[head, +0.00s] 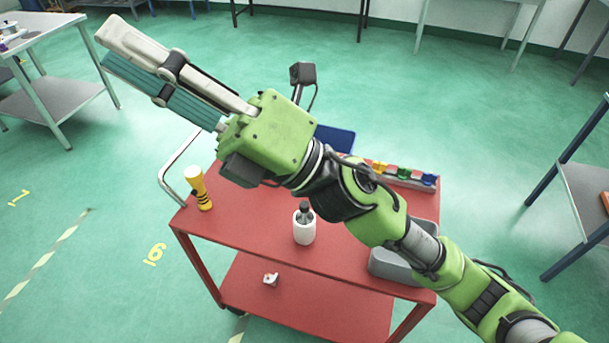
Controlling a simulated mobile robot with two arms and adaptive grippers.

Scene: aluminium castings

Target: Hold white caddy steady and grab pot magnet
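I see no clear white caddy and no clear pot magnet in the head view. My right gripper (108,48) is at the upper left, at the end of the green arm that comes in from the lower right. Its long beige and teal fingers point up and left over the floor, beyond the red trolley (240,229). The fingers overlap from this angle, so I cannot tell whether they are open. No object shows clearly between them. My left gripper is not in view. My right arm hides part of the trolley top.
A table (45,30) stands at left; floor between is clear.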

